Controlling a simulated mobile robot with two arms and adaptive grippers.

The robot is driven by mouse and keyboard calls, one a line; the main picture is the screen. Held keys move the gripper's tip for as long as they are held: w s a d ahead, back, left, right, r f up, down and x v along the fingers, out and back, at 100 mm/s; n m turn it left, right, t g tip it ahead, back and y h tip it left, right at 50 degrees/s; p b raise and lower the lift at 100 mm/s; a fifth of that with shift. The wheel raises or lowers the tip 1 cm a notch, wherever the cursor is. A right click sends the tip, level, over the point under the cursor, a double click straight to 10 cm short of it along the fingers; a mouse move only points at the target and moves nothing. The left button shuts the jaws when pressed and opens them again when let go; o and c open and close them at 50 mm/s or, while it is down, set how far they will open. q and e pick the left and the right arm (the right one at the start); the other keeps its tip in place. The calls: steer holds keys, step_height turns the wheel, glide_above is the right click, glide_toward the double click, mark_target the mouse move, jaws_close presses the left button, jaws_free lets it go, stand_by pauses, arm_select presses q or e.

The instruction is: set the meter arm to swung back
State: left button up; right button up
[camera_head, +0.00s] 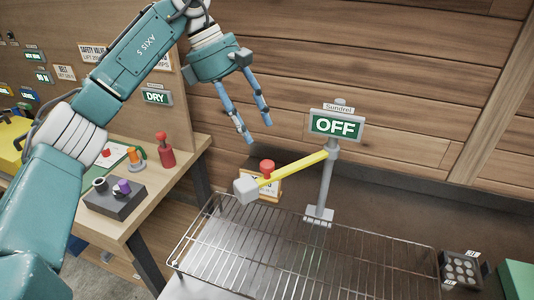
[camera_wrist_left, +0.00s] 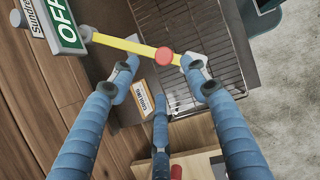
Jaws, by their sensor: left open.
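The meter arm is a yellow bar (camera_head: 300,167) with a grey block (camera_head: 246,189) at its free end and a red knob (camera_head: 267,166) on it. It reaches left from a grey post (camera_head: 326,185) over the wire rack. A sign (camera_head: 336,125) on the post reads OFF, under a small Sundrel label. My left gripper (camera_head: 257,132) is open and empty, above the knob, fingers pointing down. In the left wrist view the yellow bar (camera_wrist_left: 120,43) and red knob (camera_wrist_left: 165,55) show between and beyond the open fingertips (camera_wrist_left: 160,66). My right gripper is in neither view.
The wire rack (camera_head: 200,240) lies below the bar. A plank wall (camera_head: 420,100) is behind. A box of round items (camera_head: 460,268) sits at right.

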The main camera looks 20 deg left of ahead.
mark_target(267, 164)
arm_select(q)
steer(key=p+x, duration=0.1)
steer(key=x, duration=0.2)
steer(key=p+x, duration=0.1)
steer(key=x, duration=0.2)
steer(key=p+x, duration=0.1)
steer(key=x, duration=0.2)
steer(key=shift+s+a+f, duration=0.2)
steer(key=shift+a, duration=0.15)
steer(key=shift+d+f, duration=0.25)
steer(key=shift+f, duration=0.25)
jaws_close()
